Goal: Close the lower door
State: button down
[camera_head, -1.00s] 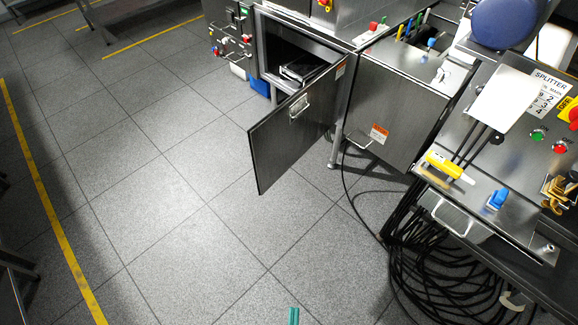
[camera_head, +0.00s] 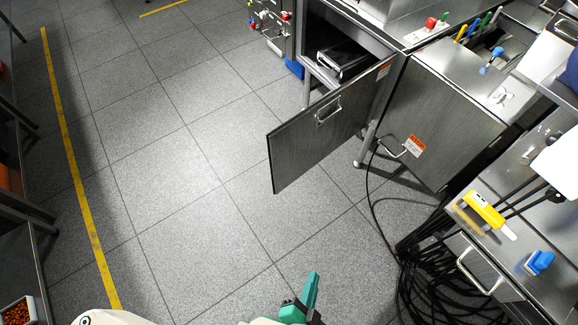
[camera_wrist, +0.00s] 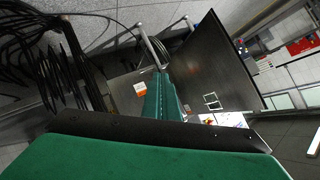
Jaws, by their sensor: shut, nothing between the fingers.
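The lower door (camera_head: 310,148) is a grey metal panel with a silver handle (camera_head: 329,110). It stands open, swung out from the cabinet opening, with its hinge side at the right. It also shows in the wrist view (camera_wrist: 215,65), where its handle (camera_wrist: 211,102) lies right of the fingers. My gripper (camera_head: 312,290) has green fingers and is at the bottom of the head view, in front of the door and apart from it. In the wrist view the fingers (camera_wrist: 163,85) are together and empty.
A closed cabinet panel (camera_head: 428,125) with an orange label is right of the door. Black cables (camera_head: 440,275) lie coiled on the floor below a bench holding a yellow tool (camera_head: 485,212). The tiled floor (camera_head: 185,185) left of the door is clear.

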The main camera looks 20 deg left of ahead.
jog(key=w+f+m+g+y, duration=0.1)
jog(key=w+f+m+y, duration=0.15)
jog(key=f+m, duration=0.35)
jog(key=m+g+y, duration=0.1)
jog(key=m+y, duration=1)
jog(key=y, duration=0.2)
send_near(281, 164)
jog(key=x, duration=0.6)
jog(key=shift+a+r, duration=0.2)
jog(key=shift+w, duration=0.1)
